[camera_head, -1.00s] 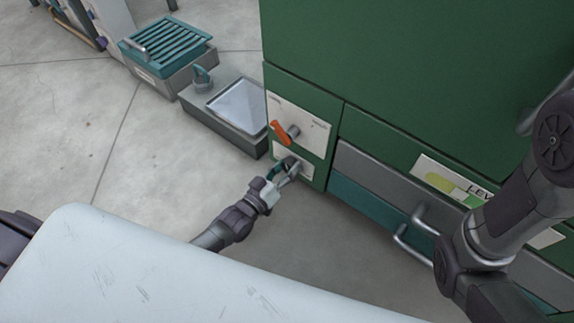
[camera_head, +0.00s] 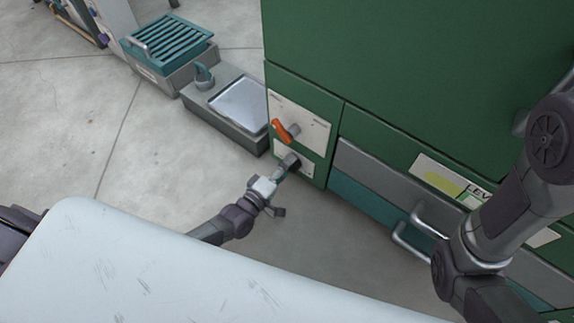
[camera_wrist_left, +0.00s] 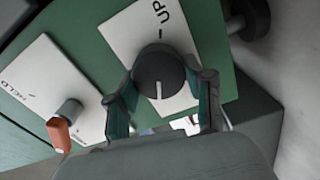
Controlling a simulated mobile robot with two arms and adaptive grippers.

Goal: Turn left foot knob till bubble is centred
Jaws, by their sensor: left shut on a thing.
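The left foot knob (camera_wrist_left: 158,72) is a dark round knob with a white line, on a white plate marked "UP" in the left wrist view. My left gripper (camera_wrist_left: 164,98) has its teal-padded fingers on either side of the knob, shut on it. In the head view the left gripper (camera_head: 284,171) reaches the knob low on the green cabinet's corner and partly hides it. The level panel (camera_head: 447,181), with a yellow-green window and a partly hidden "LEV" label, is on the cabinet front. I cannot make out the bubble clearly. The right gripper is out of view.
An orange lever (camera_head: 282,131) sits on a white plate just above the knob. A grey tray (camera_head: 238,105) and teal grated box (camera_head: 168,44) stand left of the green cabinet (camera_head: 410,70). Drawer handles (camera_head: 412,237) stick out to the right.

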